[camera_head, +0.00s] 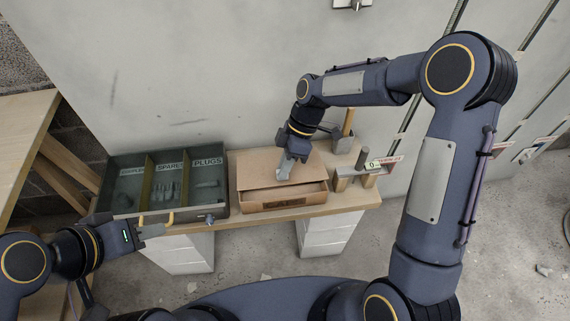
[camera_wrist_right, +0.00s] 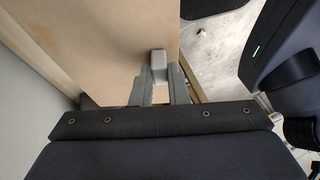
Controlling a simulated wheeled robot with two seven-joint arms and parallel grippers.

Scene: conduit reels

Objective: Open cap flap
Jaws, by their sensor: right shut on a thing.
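A brown cardboard-coloured box (camera_head: 285,203) stands on the wooden bench. Its cap flap (camera_head: 258,167) lies over the back of the box, and a strip of the inside shows along the front. My right gripper (camera_head: 285,174) reaches down to the flap. In the right wrist view its fingers are shut on a small grey tab (camera_wrist_right: 158,66) at the edge of the tan flap (camera_wrist_right: 105,45). My left gripper (camera_head: 153,231) is at the front left, by the front edge of the green tray. Whether its jaws are apart is unclear.
The green tray (camera_head: 146,217) left of the box has labelled compartments, including SPARES and PLUGS, with small parts inside. A wooden stand with a post (camera_head: 361,160) and a grey holder (camera_head: 342,143) are right of the box. A pale wall rises behind the bench (camera_head: 330,205).

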